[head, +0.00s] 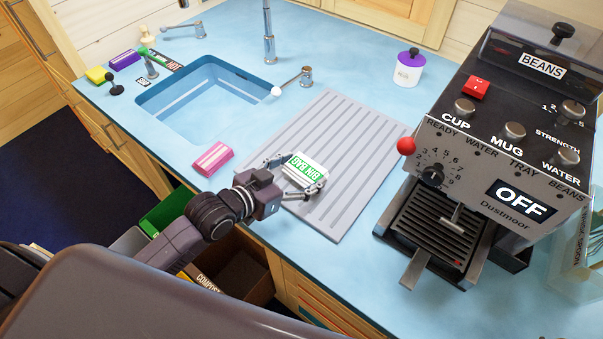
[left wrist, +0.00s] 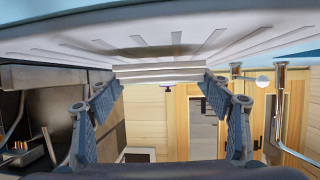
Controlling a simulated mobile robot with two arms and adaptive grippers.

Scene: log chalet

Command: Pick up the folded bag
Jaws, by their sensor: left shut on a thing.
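The folded bag (head: 306,170) is a small white packet with a green "BIN BAG" label. It is at the left part of the grey ridged draining board (head: 345,190) in the head view. My left gripper (head: 300,175) has one finger on each side of the bag and is shut on it. In the left wrist view, the pale layered edge of the bag (left wrist: 160,73) spans between the fingertips, with the ridged board beside it. I cannot tell whether the bag touches the board. My right gripper is not in view.
A pink striped packet (head: 213,159) lies left of my gripper, by the sink (head: 203,95). A coffee machine (head: 500,150) stands at right, and a white pot with a purple lid (head: 409,68) behind. Open bins (head: 165,212) are below the counter edge. The board's right side is clear.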

